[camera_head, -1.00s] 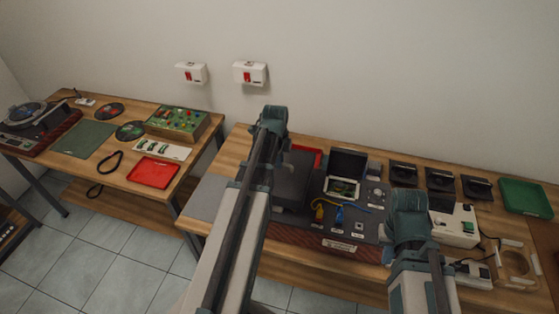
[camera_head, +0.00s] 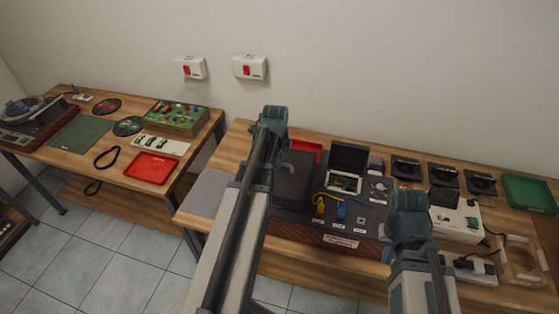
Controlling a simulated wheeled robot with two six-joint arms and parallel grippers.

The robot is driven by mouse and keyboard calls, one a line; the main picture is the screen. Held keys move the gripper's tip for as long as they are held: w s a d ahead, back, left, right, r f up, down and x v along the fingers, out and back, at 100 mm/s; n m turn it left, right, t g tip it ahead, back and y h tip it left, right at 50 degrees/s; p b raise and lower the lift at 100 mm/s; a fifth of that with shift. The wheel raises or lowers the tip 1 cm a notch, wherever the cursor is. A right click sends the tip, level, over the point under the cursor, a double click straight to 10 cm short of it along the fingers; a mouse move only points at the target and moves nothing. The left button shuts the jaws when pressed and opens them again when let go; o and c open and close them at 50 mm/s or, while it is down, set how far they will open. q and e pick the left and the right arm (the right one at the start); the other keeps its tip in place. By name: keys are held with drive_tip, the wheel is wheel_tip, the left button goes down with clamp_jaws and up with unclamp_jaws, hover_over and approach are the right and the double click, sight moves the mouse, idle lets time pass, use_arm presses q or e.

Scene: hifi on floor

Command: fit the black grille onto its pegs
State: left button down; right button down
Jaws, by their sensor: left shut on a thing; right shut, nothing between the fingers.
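A flat dark panel (camera_head: 293,178), which looks like the black grille, shows just right of my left arm on the hifi unit's left side. The arm partly covers it. I cannot make out its pegs or whether it touches the unit. The hifi unit (camera_head: 350,221) has a dark top and a reddish wood front. My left gripper (camera_head: 286,150) is at the panel's upper edge and shut on it; its fingers are mostly hidden behind the arm. My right arm (camera_head: 408,215) stands right of the unit; its gripper's fingers are hidden and nothing shows held there.
An open black box (camera_head: 348,164), a yellow tool (camera_head: 319,206) and a blue one (camera_head: 341,210) are on or by the unit. Black holders (camera_head: 442,177), a green tray (camera_head: 530,192) and a white device (camera_head: 456,219) fill the right side. A bare grey mat (camera_head: 203,193) lies left.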

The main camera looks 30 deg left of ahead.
use_arm(q)
drive_tip(key=shift+f+b, duration=0.9)
drive_tip(key=shift+f, duration=0.1)
drive_tip(key=c, duration=0.8)
unclamp_jaws()
drive_tip(key=shift+o, duration=0.2)
wheel_tip(320, 180, up, 14)
drive_tip(key=s+p, duration=0.2)
drive_tip(key=p, duration=1.1)
drive_tip(key=shift+s+d+f+p, duration=0.2)
drive_tip(key=shift+s+d+p, duration=0.1)
drive_tip(key=shift+s, duration=0.05)
